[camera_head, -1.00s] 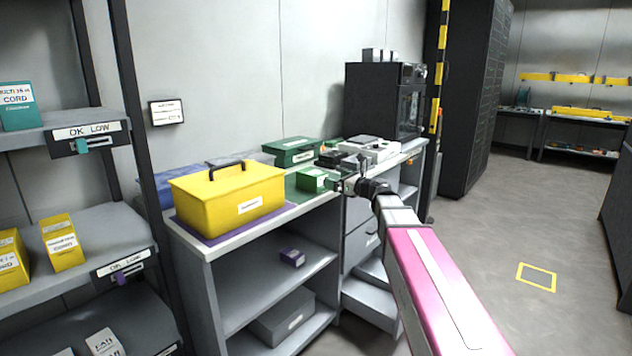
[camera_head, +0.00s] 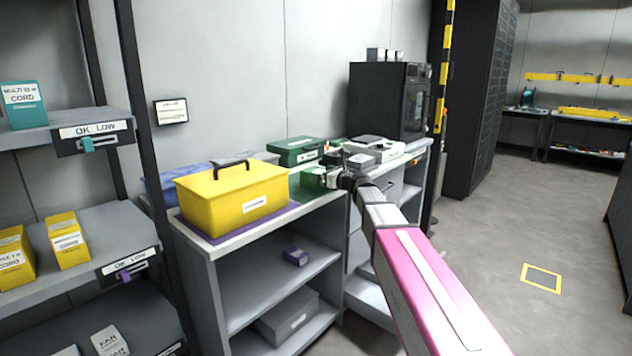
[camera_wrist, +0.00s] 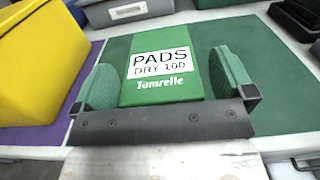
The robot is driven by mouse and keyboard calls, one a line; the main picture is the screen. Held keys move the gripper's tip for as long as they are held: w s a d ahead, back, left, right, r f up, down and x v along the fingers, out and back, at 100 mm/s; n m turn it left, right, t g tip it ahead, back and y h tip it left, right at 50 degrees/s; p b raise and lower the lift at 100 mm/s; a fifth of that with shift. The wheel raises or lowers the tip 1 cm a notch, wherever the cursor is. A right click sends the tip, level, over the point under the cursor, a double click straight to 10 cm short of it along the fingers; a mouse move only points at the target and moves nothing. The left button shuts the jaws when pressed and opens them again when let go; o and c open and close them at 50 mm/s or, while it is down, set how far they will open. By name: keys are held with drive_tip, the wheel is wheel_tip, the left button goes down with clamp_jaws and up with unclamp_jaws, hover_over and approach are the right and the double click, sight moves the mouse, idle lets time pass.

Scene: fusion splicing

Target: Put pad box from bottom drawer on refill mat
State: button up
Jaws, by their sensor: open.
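The green pad box (camera_head: 313,178), labelled "PADS DRY 100", lies on the green mat (camera_wrist: 285,95) on the worktop. It also shows in the wrist view (camera_wrist: 160,88), label up. My gripper (camera_wrist: 165,65) is open, with one green finger on each side of the box. A gap shows between each finger and the box. In the head view my gripper (camera_head: 332,180) is at the right side of the box, reaching over the worktop. My arm hides part of the drawer unit (camera_head: 358,250) below.
A yellow toolbox (camera_head: 232,198) stands left of the mat on a purple mat (camera_wrist: 40,140). A larger green case (camera_head: 298,152) is behind the box. Grey and black devices (camera_head: 372,148) stand to the right. A shelf rack (camera_head: 120,190) is at the far left.

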drive_tip(key=c, duration=1.1)
drive_tip(key=shift+o, duration=0.2)
drive_tip(key=shift+r, duration=0.15)
